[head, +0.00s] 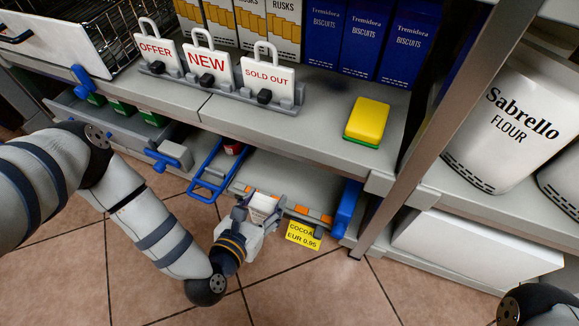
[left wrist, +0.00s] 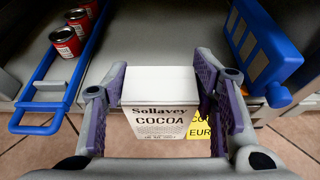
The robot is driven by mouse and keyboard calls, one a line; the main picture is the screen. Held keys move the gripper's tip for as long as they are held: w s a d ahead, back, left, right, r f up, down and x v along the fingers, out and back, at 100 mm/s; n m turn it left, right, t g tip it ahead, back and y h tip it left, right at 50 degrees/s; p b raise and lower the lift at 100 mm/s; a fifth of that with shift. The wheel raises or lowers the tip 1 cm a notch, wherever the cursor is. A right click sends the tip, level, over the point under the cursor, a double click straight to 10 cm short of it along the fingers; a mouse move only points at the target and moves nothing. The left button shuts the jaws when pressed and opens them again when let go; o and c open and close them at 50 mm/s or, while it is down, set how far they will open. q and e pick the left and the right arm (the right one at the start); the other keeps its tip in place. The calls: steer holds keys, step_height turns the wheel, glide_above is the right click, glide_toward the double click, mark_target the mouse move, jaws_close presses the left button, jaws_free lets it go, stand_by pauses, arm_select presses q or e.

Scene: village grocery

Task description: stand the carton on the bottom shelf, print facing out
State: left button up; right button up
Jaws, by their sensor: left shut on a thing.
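The carton (left wrist: 160,122) is a pale box printed "Sollavey COCOA". In the left wrist view its print faces the camera, outward from the shelf, and it looks upright. My left gripper (left wrist: 167,88) is shut on it, a finger on each side. In the head view the gripper (head: 258,208) is at the front edge of the bottom shelf (left wrist: 160,45), and only a small pale part of the carton shows. Whether the carton's base touches the shelf is hidden. My right gripper is out of view.
A blue rail frame (head: 207,180) with red cans (left wrist: 65,42) lies left of the carton; a blue divider (head: 346,210) stands right. A yellow "COCOA EUR 0.95" label (head: 303,236) hangs at the front edge. The upper shelf (head: 235,116) overhangs. Shelf floor behind the carton is clear.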

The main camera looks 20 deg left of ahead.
arm_select(q)
steer(key=w+f+b, duration=0.1)
steer(key=w+b, duration=0.2)
steer(key=w, duration=0.9)
steer(key=shift+w+d+f+b, duration=0.25)
steer(key=shift+b, duration=0.05)
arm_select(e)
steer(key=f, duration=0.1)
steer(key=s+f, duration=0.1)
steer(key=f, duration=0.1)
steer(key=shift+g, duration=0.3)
arm_select(q)
steer(key=shift+f, duration=0.1)
steer(key=o, duration=0.9)
steer(key=shift+f, duration=0.15)
steer(key=o, duration=0.5)
steer(key=shift+c, duration=0.2)
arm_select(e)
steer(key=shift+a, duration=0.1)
